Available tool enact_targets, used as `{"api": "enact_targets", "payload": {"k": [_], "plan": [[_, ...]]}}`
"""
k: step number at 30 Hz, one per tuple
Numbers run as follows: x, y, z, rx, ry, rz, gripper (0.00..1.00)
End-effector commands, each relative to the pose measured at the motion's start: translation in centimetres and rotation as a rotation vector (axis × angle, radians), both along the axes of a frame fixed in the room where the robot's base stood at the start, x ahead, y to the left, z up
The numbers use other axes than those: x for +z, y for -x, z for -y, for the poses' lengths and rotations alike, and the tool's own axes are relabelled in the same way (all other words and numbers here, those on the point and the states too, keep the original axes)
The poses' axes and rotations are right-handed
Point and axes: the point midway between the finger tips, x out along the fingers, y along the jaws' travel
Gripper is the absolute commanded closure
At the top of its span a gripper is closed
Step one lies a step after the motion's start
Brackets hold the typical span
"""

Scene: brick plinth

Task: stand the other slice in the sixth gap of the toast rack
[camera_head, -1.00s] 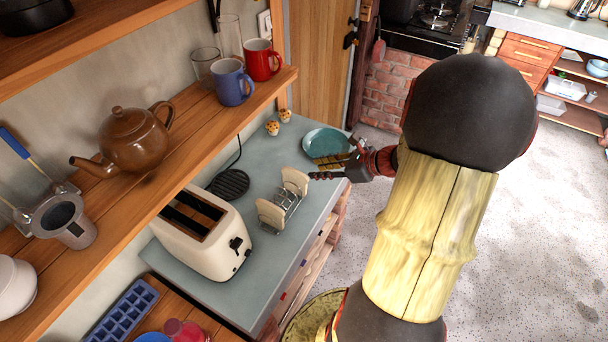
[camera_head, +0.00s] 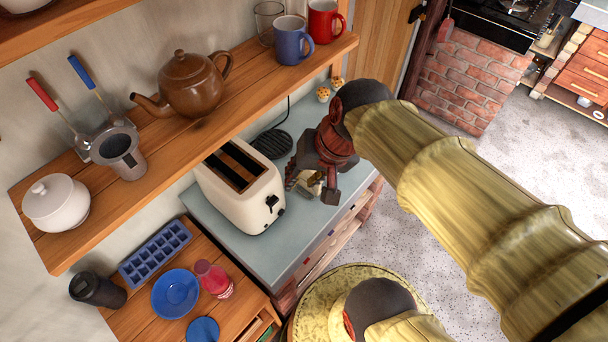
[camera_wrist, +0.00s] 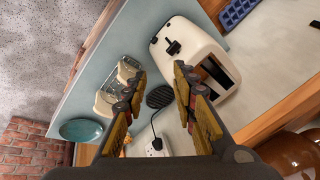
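The wire toast rack (camera_wrist: 117,84) stands on the grey-blue counter in the wrist view. A pale slice (camera_wrist: 127,68) is at its toaster end and another pale slice (camera_wrist: 104,106) is at its plate end; I cannot count the gaps. My gripper (camera_wrist: 160,72) is open, with no slice between its fingers. Its left finger overlaps the rack's edge in this view; contact cannot be told. In the head view my gripper (camera_head: 311,190) is over the rack and hides most of it. The teal plate (camera_wrist: 80,130) looks bare and lies beyond the rack.
The cream toaster (camera_head: 241,192) stands close to the left of my gripper. A wooden shelf with a brown teapot (camera_head: 195,85) and mugs overhangs the counter's back. A black round trivet (camera_wrist: 159,96) lies behind the rack. The counter's front strip is clear.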

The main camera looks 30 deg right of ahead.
Motion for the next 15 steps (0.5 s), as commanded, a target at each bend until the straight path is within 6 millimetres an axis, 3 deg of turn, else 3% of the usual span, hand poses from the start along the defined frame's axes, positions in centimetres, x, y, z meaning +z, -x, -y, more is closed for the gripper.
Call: {"api": "enact_targets", "payload": {"k": [6, 15], "plan": [[2.6, 1.8, -1.0, 0.307, 0.237, 0.117, 0.73], [3.5, 2.4, -0.9, 0.408, 0.323, 0.158, 0.73]]}}
